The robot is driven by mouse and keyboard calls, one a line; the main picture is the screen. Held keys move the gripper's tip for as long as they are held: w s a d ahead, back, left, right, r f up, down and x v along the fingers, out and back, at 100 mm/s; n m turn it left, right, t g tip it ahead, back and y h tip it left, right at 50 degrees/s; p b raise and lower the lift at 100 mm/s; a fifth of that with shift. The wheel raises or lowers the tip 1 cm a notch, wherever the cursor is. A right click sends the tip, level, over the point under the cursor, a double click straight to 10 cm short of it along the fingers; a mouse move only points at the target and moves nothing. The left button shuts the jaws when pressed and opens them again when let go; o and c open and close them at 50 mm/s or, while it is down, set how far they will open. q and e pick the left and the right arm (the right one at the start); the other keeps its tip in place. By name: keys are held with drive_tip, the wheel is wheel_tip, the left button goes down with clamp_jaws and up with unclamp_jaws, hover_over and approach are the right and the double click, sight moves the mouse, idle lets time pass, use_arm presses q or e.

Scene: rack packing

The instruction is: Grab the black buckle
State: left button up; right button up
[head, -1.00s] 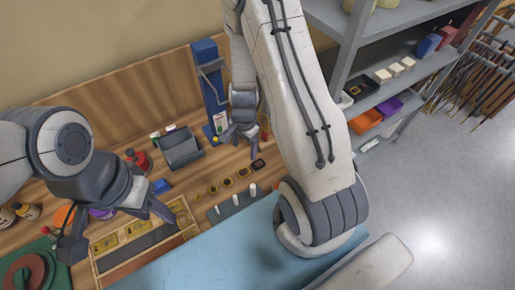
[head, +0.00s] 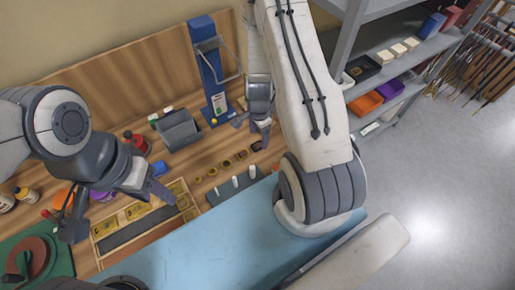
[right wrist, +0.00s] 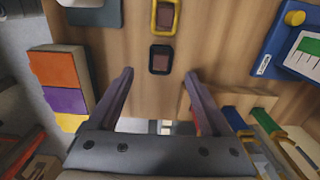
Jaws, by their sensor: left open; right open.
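The black buckle (right wrist: 160,59) is a small black frame with a brown middle, lying flat on the wooden bench. In the right wrist view it lies just beyond my right gripper's fingertips (right wrist: 159,76), roughly centred between them. In the head view the black buckle (head: 257,146) is at the right end of a row of small buckles, close to my right gripper (head: 252,129). My right gripper is open and empty, pointing down. I cannot tell its exact height above the bench. My left gripper (head: 115,209) is open and empty over the left part of the bench.
A yellow buckle (right wrist: 165,17) lies close beside the black one. A blue upright stand (head: 209,75) rises behind my right gripper. A grey strip with white pegs (head: 236,186), a grey bin (head: 179,130) and a wooden tray (head: 100,226) are also on the bench. Shelves stand at right.

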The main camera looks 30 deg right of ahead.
sight(259, 145)
wheel_tip(259, 145, down, 5)
drive_tip(key=b, duration=0.4)
drive_tip(key=shift+d, duration=0.1)
drive_tip(key=shift+r, duration=0.1)
clamp_jaws()
